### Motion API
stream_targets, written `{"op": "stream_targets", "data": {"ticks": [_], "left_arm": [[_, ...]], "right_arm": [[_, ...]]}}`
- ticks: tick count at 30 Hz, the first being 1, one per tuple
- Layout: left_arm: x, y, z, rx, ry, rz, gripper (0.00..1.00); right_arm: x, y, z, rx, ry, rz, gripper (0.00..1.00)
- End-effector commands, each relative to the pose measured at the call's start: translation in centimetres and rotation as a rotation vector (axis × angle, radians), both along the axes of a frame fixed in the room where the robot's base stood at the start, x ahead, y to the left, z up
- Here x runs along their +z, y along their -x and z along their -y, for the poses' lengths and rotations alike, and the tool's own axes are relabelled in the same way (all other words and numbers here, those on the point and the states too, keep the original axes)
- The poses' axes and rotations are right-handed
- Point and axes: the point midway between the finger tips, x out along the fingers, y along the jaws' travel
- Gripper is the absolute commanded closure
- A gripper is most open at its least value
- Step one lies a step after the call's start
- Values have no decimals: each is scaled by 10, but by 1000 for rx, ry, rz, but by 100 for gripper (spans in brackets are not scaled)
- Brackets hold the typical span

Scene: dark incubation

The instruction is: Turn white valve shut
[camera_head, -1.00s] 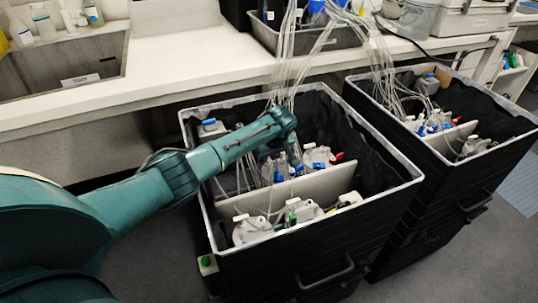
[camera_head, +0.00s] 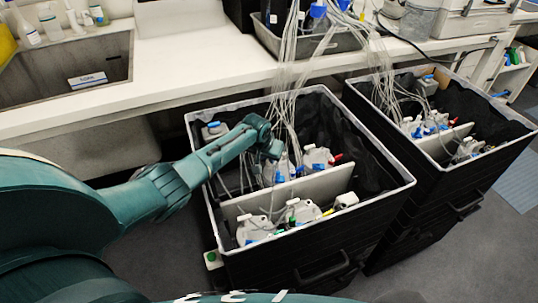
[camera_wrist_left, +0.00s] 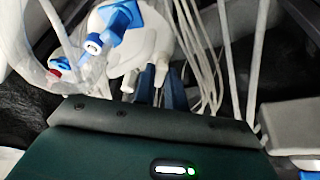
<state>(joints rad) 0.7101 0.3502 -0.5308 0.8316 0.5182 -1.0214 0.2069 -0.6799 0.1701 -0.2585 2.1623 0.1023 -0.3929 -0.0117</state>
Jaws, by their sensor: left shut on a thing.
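My left gripper (camera_head: 272,160) reaches down into the near black bin among white bottles and tubing. In the left wrist view my gripper (camera_wrist_left: 152,90) has its dark blue fingers shut around a small white piece, which appears to be the white valve (camera_wrist_left: 146,88). The fingers and the gripper body hide most of it, so its turn angle cannot be told. Just beyond stands a white bottle (camera_wrist_left: 150,45) with a blue valve (camera_wrist_left: 115,22) and blue fittings. My right gripper is not in view.
The near bin (camera_head: 399,195) has a grey divider (camera_head: 320,188), with more white bottles in front of it. Clear tubes (camera_head: 285,75) hang down into the bin close to my gripper. A second bin (camera_head: 500,152) stands at right, and a white bench (camera_head: 190,62) runs behind.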

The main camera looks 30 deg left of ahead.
Motion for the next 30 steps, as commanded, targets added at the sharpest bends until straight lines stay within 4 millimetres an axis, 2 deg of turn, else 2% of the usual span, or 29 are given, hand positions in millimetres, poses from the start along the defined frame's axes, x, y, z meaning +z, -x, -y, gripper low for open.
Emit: {"op": "stream_targets", "data": {"ticks": [17, 30], "left_arm": [[-4, -1, -6, -518, 0, 0, 100], [-2, -2, -7, -722, -1, -2, 100]], "right_arm": [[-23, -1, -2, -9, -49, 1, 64], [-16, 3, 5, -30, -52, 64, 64]]}}
